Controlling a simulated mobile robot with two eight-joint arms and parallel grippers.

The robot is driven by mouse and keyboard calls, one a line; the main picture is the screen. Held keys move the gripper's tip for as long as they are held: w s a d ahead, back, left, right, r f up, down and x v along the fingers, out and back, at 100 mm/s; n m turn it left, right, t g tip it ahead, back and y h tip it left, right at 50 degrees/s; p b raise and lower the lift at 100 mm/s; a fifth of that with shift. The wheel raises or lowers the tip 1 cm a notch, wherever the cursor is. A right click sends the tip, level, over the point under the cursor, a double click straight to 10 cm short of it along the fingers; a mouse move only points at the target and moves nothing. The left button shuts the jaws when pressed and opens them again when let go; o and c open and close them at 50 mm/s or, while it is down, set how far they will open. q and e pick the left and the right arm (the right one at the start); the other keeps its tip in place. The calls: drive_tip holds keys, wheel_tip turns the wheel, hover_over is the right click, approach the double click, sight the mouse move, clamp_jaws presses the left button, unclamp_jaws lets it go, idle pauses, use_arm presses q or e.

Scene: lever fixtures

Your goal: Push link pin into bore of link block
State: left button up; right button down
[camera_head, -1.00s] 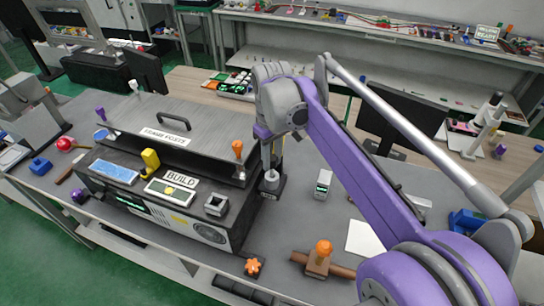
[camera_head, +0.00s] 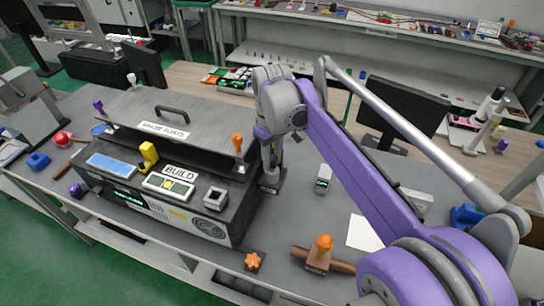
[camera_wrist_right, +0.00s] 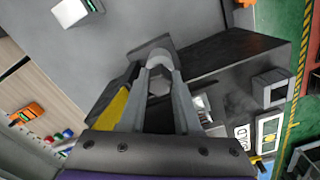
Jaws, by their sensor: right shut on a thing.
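My right gripper (camera_head: 269,166) reaches down just right of the dark console. It is shut on a small grey round part, which I take to be the link pin (camera_wrist_right: 159,60); it shows between the fingertips in the wrist view. Directly below is a grey upright fixture on a dark base, which I take to be the link block (camera_head: 277,185); its plate edge shows beyond the fingertips in the wrist view. The fingers hide the bore, so I cannot tell how far the pin sits in it. My left gripper is not in view.
The dark console (camera_head: 190,208) with a raised lid (camera_head: 150,125) stands close left of the gripper. A small grey box with a green display (camera_head: 323,180) stands to the right. A brown-handled fixture with an orange knob (camera_head: 320,255) lies in front. Grey bench between them is clear.

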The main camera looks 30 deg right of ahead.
drive_tip(key=shift+f+b, duration=0.3)
drive_tip(key=shift+f, duration=0.4)
drive_tip(key=c, duration=0.5)
unclamp_jaws()
